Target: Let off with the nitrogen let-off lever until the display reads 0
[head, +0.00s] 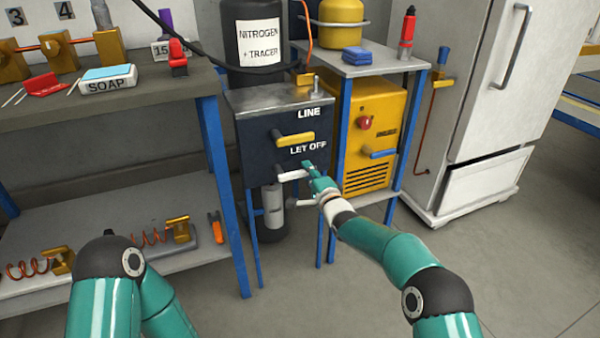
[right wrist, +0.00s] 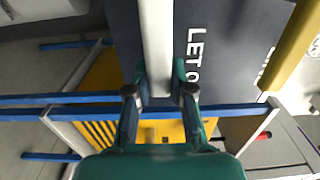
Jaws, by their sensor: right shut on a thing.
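The let-off lever (head: 291,175) is a pale grey bar on the front of the dark blue panel (head: 262,150), just below the words LET OFF. It also shows in the right wrist view as a light bar (right wrist: 156,40) running up from between the fingers. My right gripper (head: 311,176) is shut on the lever's right end; in the right wrist view its fingers (right wrist: 160,92) close on both sides of it. I cannot make out a display that I can name with certainty. My left arm shows at the lower left, but its gripper is out of view.
A yellow LINE lever (head: 295,138) sits just above. The black nitrogen cylinder (head: 255,80) stands behind the panel. A yellow machine (head: 370,130) is at the right, under a grey shelf (head: 375,68) with blue legs. The workbench (head: 120,104) is at the left. The floor in front is clear.

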